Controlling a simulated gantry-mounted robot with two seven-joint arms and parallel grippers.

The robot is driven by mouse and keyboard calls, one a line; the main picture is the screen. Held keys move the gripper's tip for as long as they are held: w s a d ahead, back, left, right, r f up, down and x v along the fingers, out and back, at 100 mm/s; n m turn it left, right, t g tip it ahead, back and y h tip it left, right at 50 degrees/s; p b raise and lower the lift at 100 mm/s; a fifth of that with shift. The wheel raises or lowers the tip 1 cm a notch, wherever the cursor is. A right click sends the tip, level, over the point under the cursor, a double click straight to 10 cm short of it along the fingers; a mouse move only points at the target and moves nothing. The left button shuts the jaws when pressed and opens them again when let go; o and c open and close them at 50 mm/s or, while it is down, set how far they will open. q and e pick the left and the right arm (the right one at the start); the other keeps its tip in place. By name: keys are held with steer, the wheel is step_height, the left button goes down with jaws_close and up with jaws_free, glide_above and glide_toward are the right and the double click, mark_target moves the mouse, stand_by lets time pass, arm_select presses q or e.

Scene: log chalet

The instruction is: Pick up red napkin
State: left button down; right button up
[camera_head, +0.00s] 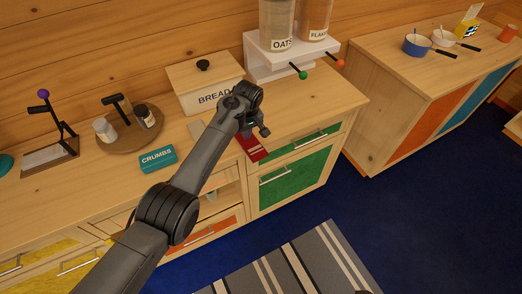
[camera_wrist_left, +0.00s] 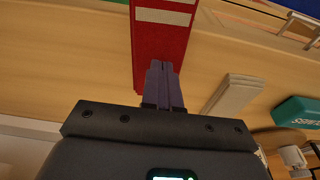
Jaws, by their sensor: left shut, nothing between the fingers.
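The red napkin (camera_head: 252,150) lies on the wooden counter near its front edge, below the bread box, partly covered by my left arm in the head view. In the left wrist view the red napkin (camera_wrist_left: 162,48) is a flat red strip with white bands, running up from the fingertips. My left gripper (camera_head: 263,131) is over the napkin. Its dark fingers (camera_wrist_left: 164,72) are shut together with nothing between them, at the napkin's near end; I cannot tell whether they touch it. My right gripper is out of view.
A bread box (camera_head: 205,84), a teal crumbs box (camera_head: 158,159) and a round tray (camera_head: 128,137) with jars stand on the counter. A white dispenser stand (camera_head: 262,62) is at the back. A pale folded cloth (camera_wrist_left: 232,95) lies beside the fingers.

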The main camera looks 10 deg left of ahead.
mark_target(260, 155)
arm_select(q)
steer(key=shift+s+d, duration=0.5)
steer(key=shift+s, duration=0.1)
steer(key=s+d, duration=0.1)
steer(key=s, duration=0.1)
steer(key=s+d+b, duration=0.1)
steer(key=s+d, duration=0.3)
steer(key=s, duration=0.1)
steer(key=shift+d+f+b, duration=0.1)
steer(key=shift+d+b, duration=0.1)
steer(key=shift+b, duration=0.15)
steer(key=c, duration=1.7)
jaws_free()
steer(key=shift+s+d, duration=0.2)
steer(key=shift+s, duration=0.1)
steer(key=o, duration=0.5)
steer(key=shift+s+d, duration=0.2)
steer(key=shift+s, duration=0.05)
steer(key=shift+c, duration=0.2)
steer(key=o, duration=1.2)
